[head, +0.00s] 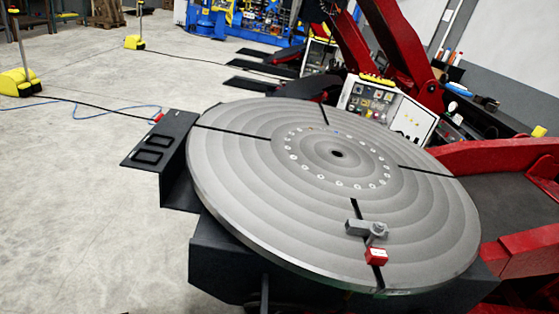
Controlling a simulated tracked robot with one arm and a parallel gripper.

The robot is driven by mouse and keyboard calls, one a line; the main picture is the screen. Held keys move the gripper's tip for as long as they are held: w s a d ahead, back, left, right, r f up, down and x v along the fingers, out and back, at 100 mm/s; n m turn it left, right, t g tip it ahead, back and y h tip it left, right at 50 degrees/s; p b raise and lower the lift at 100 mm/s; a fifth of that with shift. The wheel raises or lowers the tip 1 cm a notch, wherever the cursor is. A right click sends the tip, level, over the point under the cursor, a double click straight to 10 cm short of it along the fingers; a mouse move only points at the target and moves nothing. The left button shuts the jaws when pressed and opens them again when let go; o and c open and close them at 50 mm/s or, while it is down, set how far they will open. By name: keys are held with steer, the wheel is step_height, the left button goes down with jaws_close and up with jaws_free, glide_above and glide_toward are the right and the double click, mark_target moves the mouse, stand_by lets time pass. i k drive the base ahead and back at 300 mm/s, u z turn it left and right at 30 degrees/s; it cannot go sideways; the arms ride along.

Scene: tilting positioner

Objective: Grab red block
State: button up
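The red block (376,257) is small and has a pale mark on one face. It sits near the front right edge of the round grey positioner table (240,205), over a dark radial slot. A small grey metal part (367,228) lies just behind it on the table. The two look very close, and I cannot tell whether they touch. My gripper does not show in the head view, so its place relative to the block is not visible.
The table looks tilted on its dark base (220,262). A black bracket (160,140) juts out at its left. Red machine arms (405,45) and a control panel (385,105) stand behind. A red structure (500,155) is at right. Open concrete floor lies left.

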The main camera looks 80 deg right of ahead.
mark_target(373, 256)
steer(key=z, duration=2)
steer(key=k, duration=1.35)
steer(key=z, duration=0.5)
steer(key=i, duration=1.15)
